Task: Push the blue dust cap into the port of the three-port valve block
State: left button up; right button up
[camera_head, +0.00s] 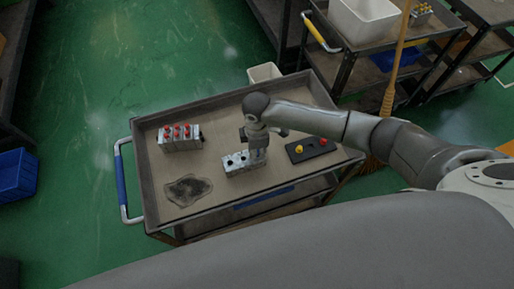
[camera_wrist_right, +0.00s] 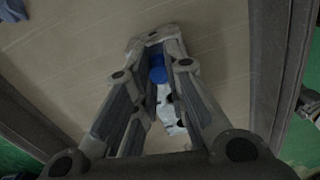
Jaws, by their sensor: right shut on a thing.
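The three-port valve block (camera_head: 235,163) is a silvery block with dark ports on top, standing near the front middle of the cart top. My right gripper (camera_head: 258,150) is over the right end of this block, pointing down. In the wrist view my right gripper (camera_wrist_right: 156,58) is shut on the blue dust cap (camera_wrist_right: 157,74), which shows between the fingers. Part of the pale valve block (camera_wrist_right: 168,112) shows between the fingers there too. The cap is hidden in the head view, and I cannot tell whether it touches a port. My left gripper is not in view.
A second block with red caps (camera_head: 180,138) stands at the back left of the cart (camera_head: 222,112). A black holder with a yellow and a red cap (camera_head: 312,150) lies to the right. A dark patch (camera_head: 187,190) lies at the front left. The cart has a raised rim.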

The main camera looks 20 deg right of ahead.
jog(key=o, duration=0.7)
notch_tip(320, 180, up, 12)
jog(key=shift+f, duration=0.1)
